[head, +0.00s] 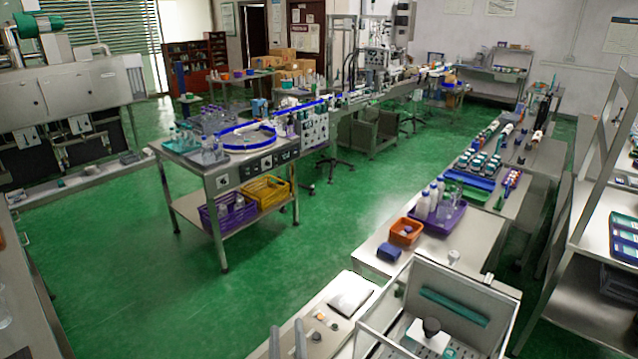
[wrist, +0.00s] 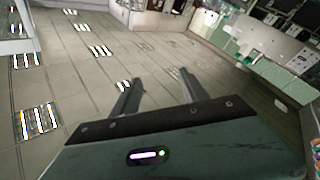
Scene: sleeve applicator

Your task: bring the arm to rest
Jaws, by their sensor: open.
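My gripper (wrist: 159,77) shows in the wrist view, its two dark fingers apart with nothing between them. The dark gripper body fills the bottom of that view. No object touches the fingers. In the head view two grey upright prongs (head: 287,338) stand at the bottom edge; I cannot tell whether they are my gripper's fingers.
A clear-walled machine (head: 450,300) stands at the bottom right on the bench. An orange bin (head: 405,232) and a purple tray (head: 440,218) with white bottles lie behind it. A steel table (head: 190,160) stands mid-left. Green floor (head: 290,240) between is clear.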

